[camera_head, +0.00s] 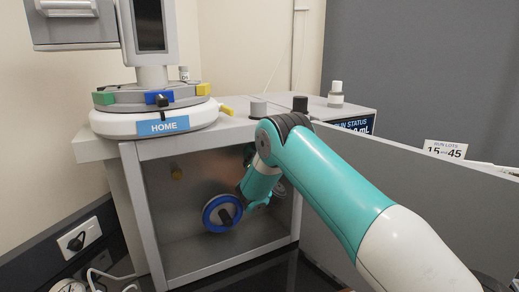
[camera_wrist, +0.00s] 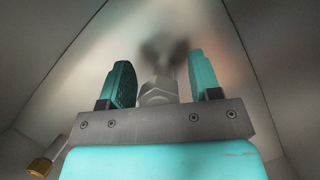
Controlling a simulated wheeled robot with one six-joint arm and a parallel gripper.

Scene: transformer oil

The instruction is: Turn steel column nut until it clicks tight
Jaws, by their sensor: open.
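The steel column nut (camera_wrist: 158,93) shows in the wrist view as a grey hexagonal fitting, with a blurred darker stem beyond it. My gripper (camera_wrist: 160,72) is open, with one teal finger on each side of the nut in the picture. Gaps show between the fingers and the nut, and I cannot tell how far it lies beyond them. In the head view my gripper (camera_head: 257,202) is inside the open grey cabinet. My arm covers part of the cabinet interior there, and I cannot make out the nut.
A blue-rimmed wheel (camera_head: 222,213) with a dark centre stands left of my gripper in the cabinet. The cabinet's side walls (camera_head: 140,220) and open door (camera_head: 430,190) bound the space. A carousel (camera_head: 150,122) sits on top.

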